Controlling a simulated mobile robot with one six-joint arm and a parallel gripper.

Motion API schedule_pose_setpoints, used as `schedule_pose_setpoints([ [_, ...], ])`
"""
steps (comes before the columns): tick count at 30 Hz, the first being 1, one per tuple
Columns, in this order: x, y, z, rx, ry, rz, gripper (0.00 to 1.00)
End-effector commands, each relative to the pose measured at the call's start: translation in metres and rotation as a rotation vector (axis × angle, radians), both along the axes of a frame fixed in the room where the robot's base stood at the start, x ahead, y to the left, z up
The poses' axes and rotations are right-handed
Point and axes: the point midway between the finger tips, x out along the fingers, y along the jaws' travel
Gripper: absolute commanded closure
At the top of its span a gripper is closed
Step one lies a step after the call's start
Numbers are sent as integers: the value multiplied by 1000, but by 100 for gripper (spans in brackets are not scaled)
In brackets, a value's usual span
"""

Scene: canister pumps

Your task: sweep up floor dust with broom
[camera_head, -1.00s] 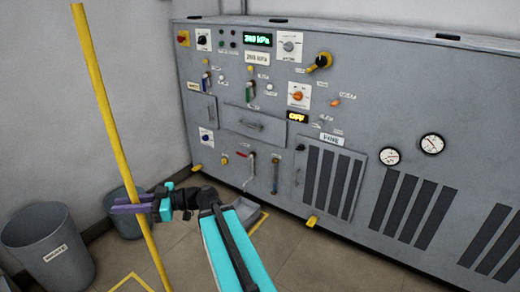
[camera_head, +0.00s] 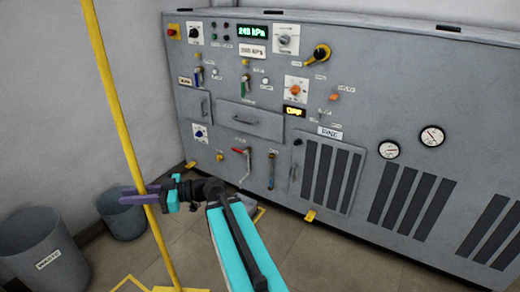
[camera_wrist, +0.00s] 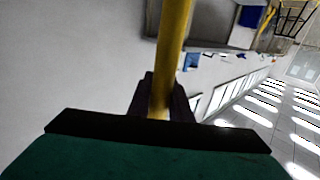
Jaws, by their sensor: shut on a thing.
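The broom shows as a long yellow handle (camera_head: 123,115), tilted with its top leaning left. It runs down past the bottom edge of the head view, and I cannot make out the bristles. My gripper (camera_head: 134,195), with purple fingers, is shut around the handle's lower half. In the wrist view the handle (camera_wrist: 173,45) runs up from between the gripper fingers (camera_wrist: 160,102). A yellow floor marking (camera_head: 130,283) lies near the handle's foot. I cannot make out any dust on the floor.
A grey waste bin (camera_head: 45,250) stands at lower left, with a smaller bin (camera_head: 122,217) behind it by the wall. A large grey control cabinet (camera_head: 330,95) with switches, gauges and vents fills the back and right. Tiled floor (camera_head: 320,262) is open in front of it.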

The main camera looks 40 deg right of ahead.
Motion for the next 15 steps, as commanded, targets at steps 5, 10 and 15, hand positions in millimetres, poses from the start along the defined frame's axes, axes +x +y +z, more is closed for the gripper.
schedule_pose_setpoints([
  [5,2,-8,2,3,-3,-9,100],
  [10,5,-30,3,3,-3,-36,100],
  [15,8,-66,4,3,-3,-78,100],
])
